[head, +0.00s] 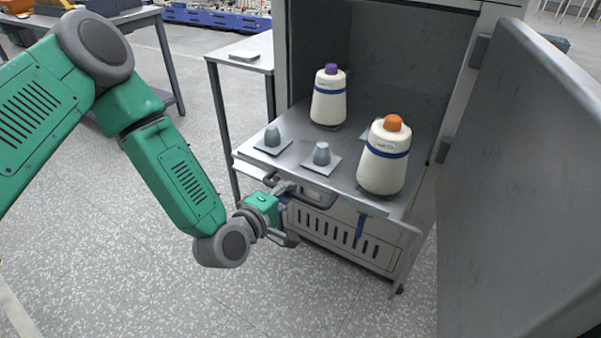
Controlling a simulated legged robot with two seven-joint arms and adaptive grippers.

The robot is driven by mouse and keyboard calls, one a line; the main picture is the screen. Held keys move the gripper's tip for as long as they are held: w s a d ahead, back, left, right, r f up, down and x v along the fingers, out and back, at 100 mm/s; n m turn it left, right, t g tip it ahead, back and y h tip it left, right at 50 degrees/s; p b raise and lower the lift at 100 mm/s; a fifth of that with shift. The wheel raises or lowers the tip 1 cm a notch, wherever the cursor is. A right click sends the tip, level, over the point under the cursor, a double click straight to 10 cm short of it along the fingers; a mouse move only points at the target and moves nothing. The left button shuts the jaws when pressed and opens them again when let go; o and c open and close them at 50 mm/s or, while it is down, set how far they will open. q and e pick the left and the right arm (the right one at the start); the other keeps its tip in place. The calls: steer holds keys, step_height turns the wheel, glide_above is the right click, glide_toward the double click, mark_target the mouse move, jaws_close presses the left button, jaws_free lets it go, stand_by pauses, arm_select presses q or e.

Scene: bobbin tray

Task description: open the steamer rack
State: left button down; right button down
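The steamer rack (222,158) is a grey tray that juts out of the front of an open steamer cabinet (395,50). A dark bar handle (322,204) runs along its front. My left gripper (284,189) is at the left part of this handle, with its fingers at the bar. The fingers are small and overlap the handle, so I cannot tell if they are closed on it. A white bobbin with a purple top (328,100) and one with an orange top (384,160) stand upright on the rack. My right gripper is not in view.
Two empty grey pegs on plates (272,137) (321,155) are on the rack's left side. The cabinet door (515,180) stands wide open at the right. A side table (250,48) is at the left. The floor in front is clear.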

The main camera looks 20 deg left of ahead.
arm_select(q)
steer(key=shift+s+a+f, duration=0.1)
steer(key=shift+s+f, duration=0.1)
steer(key=shift+s, duration=1.3)
steer(key=c, duration=1.5)
jaws_free()
steer(key=shift+w, duration=0.1)
steer(key=shift+c, duration=0.2)
steer(key=shift+r, duration=0.1)
steer(key=v, duration=1.1)
steer(key=shift+s, duration=0.4)
